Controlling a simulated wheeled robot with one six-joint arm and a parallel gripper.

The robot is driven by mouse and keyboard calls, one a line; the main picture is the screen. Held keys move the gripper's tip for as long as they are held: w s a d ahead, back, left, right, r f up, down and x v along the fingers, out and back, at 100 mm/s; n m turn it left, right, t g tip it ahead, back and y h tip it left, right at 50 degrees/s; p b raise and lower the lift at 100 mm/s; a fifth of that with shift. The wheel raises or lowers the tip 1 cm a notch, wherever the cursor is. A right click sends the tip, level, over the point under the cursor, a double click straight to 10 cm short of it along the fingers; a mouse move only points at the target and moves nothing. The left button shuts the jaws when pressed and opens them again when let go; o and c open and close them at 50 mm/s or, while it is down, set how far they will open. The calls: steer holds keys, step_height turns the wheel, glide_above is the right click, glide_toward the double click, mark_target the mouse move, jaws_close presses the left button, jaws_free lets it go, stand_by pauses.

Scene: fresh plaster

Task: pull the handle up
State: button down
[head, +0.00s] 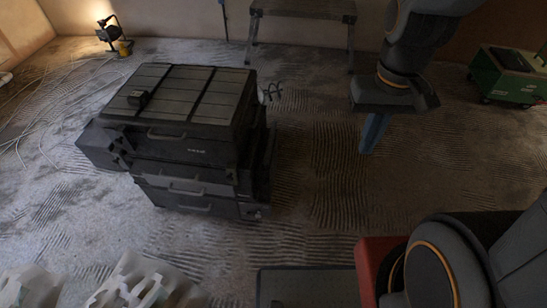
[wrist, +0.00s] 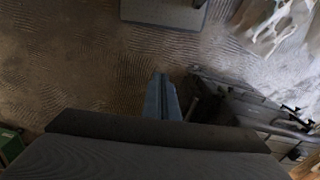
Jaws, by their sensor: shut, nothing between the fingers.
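A dark tool chest (head: 215,85) with a slatted top stands on the floor left of centre in the head view. Its front has a bar handle on the upper part (head: 166,136), and lower handles on the drawers (head: 187,191). I cannot tell which handle the task means. My gripper (head: 370,148) hangs well to the right of the chest, clear of it, with its blue fingers together and empty. In the wrist view the blue fingers (wrist: 163,98) point away over the floor, and the chest (wrist: 245,105) shows to their right, partly hidden by my wrist.
A dark bench (head: 302,12) stands at the back. A green cart (head: 506,78) is at the right, and a lit work lamp (head: 108,32) with loose cables is at the far left. Crumpled pale sheets (head: 145,280) lie in front. Ridged floor between chest and gripper is free.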

mark_target(270, 141)
stand_by(0.4)
